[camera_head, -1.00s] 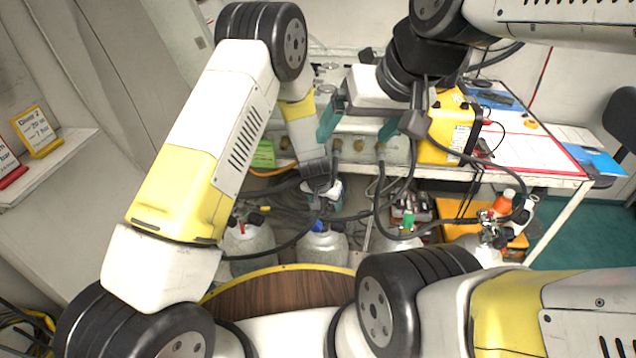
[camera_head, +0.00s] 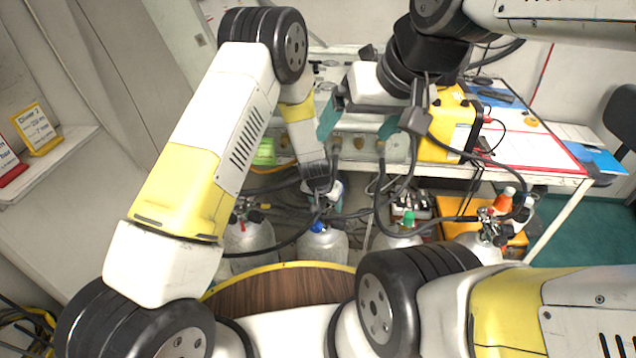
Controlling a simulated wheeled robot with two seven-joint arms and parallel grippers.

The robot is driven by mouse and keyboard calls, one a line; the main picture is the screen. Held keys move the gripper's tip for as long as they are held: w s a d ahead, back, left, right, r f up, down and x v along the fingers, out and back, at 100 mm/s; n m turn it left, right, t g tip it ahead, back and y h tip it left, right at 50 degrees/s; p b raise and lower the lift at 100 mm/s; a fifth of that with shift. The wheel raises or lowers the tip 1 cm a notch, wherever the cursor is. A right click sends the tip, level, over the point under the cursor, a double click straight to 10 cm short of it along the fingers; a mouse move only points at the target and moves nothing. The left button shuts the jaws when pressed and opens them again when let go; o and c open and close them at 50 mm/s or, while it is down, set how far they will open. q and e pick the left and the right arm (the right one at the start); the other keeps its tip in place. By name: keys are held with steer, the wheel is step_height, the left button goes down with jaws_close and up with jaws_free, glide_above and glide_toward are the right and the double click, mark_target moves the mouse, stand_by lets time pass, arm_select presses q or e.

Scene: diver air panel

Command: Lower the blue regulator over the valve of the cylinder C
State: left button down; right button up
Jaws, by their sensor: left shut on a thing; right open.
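My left gripper (camera_head: 319,188) points down above the row of grey cylinders behind the round wooden top. It is shut on the regulator, which is mostly hidden by the gripper and hoses. A blue part (camera_head: 318,227) shows just below it, at the top of the middle-left cylinder (camera_head: 322,246). I cannot tell whether the regulator touches the valve or is still apart from it. No letter is readable on the cylinders, so I cannot tell which is C. My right gripper (camera_head: 358,128) is open and empty, with teal fingertips, higher up in front of the panel.
Other cylinders stand to the left (camera_head: 250,242) and right (camera_head: 398,240), with black hoses looping between them. A yellow case (camera_head: 447,135) stands on the white table (camera_head: 540,172). The wooden top (camera_head: 280,292) is bare.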

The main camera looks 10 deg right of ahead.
arm_select(q)
steer(key=shift+f, duration=0.4)
stand_by(0.5)
steer(key=shift+c, duration=1)
jaws_free()
steer(key=shift+v, duration=3.9)
steer(key=shift+r, duration=0.1)
